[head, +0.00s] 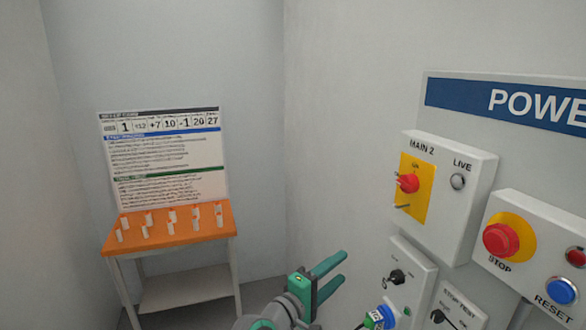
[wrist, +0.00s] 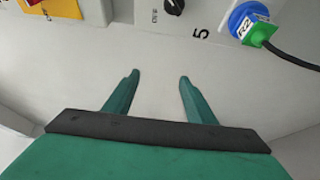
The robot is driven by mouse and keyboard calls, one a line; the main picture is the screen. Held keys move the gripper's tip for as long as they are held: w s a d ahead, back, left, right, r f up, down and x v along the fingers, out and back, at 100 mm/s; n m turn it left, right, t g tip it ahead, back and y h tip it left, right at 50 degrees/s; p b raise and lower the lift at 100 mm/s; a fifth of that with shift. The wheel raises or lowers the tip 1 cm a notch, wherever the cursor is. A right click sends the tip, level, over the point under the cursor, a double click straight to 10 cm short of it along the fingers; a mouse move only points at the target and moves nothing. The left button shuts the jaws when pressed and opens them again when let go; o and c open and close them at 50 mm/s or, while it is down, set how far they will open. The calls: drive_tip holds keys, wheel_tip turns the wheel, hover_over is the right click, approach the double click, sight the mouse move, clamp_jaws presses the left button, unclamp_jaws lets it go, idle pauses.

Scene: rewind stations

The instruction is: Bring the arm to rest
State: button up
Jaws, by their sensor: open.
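My gripper (head: 330,278) shows at the bottom middle of the head view, its two green fingers apart and pointing up and right toward the panel side. In the wrist view my gripper (wrist: 157,82) is open, with nothing between the fingers. Beyond the fingertips is bare pale panel surface. My gripper is apart from the controls in view.
The power panel (head: 460,90) stands at the right with a red rotary switch (head: 408,184), a red stop button (head: 499,239), a blue reset button (head: 561,290) and a blue-green plug (wrist: 256,27) with a black cable. An orange table (head: 190,235) with several white tags stands at the left.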

drive_tip(key=s+a+f+n+t+y, duration=0.1)
drive_tip(key=s+a+f+y, duration=0.25)
drive_tip(key=f, duration=0.65)
drive_tip(key=s+a+f+n+t+y, duration=0.1)
drive_tip(key=s+a+f+y, duration=0.2)
drive_tip(key=f, duration=0.7)
drive_tip(key=s+a+f+m+y, duration=0.2)
drive_tip(key=s+f+y, duration=0.2)
drive_tip(key=s+f, duration=0.65)
drive_tip(key=s+a+f+m+y, duration=0.1)
drive_tip(key=s+a+m+y, duration=0.15)
drive_tip(key=s, duration=1.55)
drive_tip(key=s+r+m, duration=0.2)
drive_tip(key=s+m, duration=0.1)
drive_tip(key=s, duration=0.3)
drive_tip(key=s+r+m, duration=0.3)
drive_tip(key=s, duration=0.4)
drive_tip(key=shift+s+r+t, duration=0.3)
drive_tip(key=shift+t, duration=0.1)
